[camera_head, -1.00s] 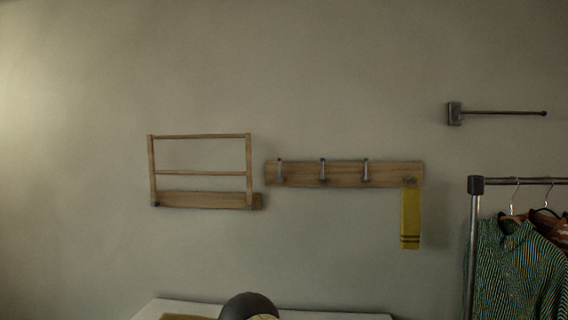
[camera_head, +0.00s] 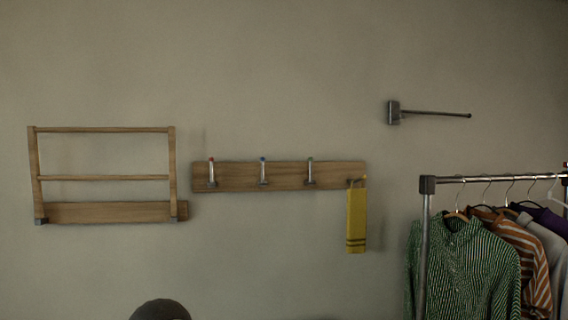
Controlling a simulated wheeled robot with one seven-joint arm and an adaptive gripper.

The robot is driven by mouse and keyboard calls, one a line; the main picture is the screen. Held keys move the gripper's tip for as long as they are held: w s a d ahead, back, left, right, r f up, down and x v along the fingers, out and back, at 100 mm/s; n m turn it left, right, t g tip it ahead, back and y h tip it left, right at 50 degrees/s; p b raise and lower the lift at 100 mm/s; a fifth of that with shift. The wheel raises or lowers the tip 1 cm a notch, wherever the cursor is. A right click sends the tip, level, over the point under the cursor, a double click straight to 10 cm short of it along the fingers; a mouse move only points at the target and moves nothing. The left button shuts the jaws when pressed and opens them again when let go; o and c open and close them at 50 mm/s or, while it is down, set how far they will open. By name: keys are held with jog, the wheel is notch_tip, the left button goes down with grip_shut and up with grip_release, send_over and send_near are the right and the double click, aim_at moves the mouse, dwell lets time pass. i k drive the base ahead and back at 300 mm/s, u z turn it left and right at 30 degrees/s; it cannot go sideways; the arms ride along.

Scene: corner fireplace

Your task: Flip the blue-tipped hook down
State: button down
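A wooden hook rail (camera_head: 236,178) is fixed to the wall near the middle of the view. The blue-tipped hook (camera_head: 263,171) is the middle one of three grey hooks standing upright against the rail. A red-tipped hook (camera_head: 211,172) is to its left and a green-tipped hook (camera_head: 310,172) to its right. A yellow scarf or towel (camera_head: 356,218) hangs at the rail's right end, from a hook that it partly covers. My gripper is not in view.
A wooden wall rack (camera_head: 104,212) is left of the hook rail. A metal wall arm (camera_head: 430,113) sticks out at upper right. A clothes rack (camera_head: 424,240) with several hanging garments stands at right. A dark rounded shape (camera_head: 160,311) shows at the bottom edge.

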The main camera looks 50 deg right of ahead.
aim_at(262, 182)
jog(key=z, duration=0.6)
jog(key=i, duration=0.7)
jog(key=z, duration=0.8)
